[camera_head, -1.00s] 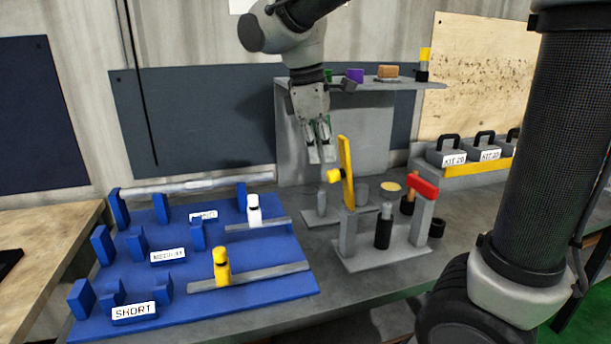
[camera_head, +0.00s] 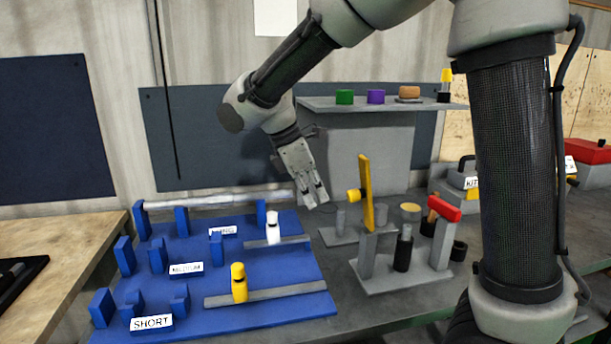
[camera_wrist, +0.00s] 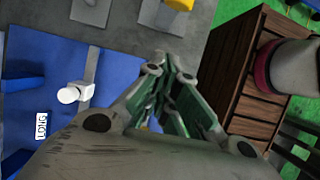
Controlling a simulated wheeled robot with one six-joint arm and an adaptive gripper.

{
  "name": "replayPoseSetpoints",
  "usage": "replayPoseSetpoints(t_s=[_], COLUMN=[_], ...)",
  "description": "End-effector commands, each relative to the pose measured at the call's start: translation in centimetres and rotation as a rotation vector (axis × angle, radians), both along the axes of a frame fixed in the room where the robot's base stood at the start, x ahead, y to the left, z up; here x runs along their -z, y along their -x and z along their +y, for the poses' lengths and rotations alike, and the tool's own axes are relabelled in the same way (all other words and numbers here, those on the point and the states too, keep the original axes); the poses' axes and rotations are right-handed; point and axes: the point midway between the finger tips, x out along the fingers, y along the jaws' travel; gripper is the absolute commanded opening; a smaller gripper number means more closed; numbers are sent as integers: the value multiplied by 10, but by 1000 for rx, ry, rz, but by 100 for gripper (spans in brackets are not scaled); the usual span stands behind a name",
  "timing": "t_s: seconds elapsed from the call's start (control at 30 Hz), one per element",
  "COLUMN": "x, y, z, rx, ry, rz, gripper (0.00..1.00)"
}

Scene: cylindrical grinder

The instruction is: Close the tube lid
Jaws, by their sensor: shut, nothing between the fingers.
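No part is labelled as a tube lid. A flat yellow plate (camera_head: 367,190) with a yellow knob (camera_head: 354,196) stands nearly upright on a grey stand (camera_head: 404,277); it may be the lid. A dark cylinder (camera_head: 403,252) with a grey top stands on this stand beside a post with a red block (camera_head: 444,208). A long silver tube (camera_head: 215,200) lies across the back of the blue board. My gripper (camera_head: 316,200) is shut and empty, pointing down to the left of the yellow plate, apart from it. In the wrist view its fingers (camera_wrist: 172,75) are together.
The blue board (camera_head: 230,316) holds blue supports labelled long, medium and short, with a white stop (camera_head: 272,227) and a yellow stop (camera_head: 238,282) on grey rails. A grey shelf (camera_head: 420,104) behind carries small coloured pieces. Grey boxes with black handles (camera_head: 467,164) stand at right.

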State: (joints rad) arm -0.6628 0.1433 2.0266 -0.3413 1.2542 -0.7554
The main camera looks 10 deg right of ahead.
Motion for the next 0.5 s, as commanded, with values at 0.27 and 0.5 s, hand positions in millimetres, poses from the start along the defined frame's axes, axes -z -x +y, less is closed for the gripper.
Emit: replayPoseSetpoints(t_s=[0.27, 0.5], x=[2, 1], y=[0, 0], z=[-35, -43], rx=[3, 1], ry=[-2, 0], rz=[-1, 0], gripper=[0, 0])
